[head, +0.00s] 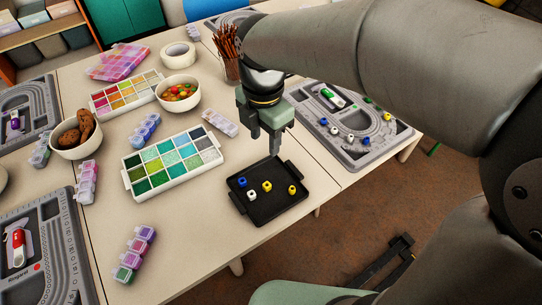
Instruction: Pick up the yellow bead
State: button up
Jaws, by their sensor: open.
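My gripper (265,145) is open and points down above the tray's far edge. Nothing shows between its fingers.
A grey bead board (352,158) with several beads lies right of the tray. A white box of green and blue beads (172,160) stands to the left. A bowl of colourful beads (178,90) and a cup of brown sticks (229,68) stand behind. The table front left of the tray is mostly clear.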

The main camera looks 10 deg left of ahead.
jog(key=b, duration=0.1)
send_over(267, 181)
jog(key=f, duration=0.7)
jog(key=s+f, duration=0.1)
jog(key=f, duration=0.3)
jog(key=shift+a+f, duration=0.1)
jog(key=shift+f+b, duration=0.45)
jog(key=shift+f, duration=2.4)
grip_shut()
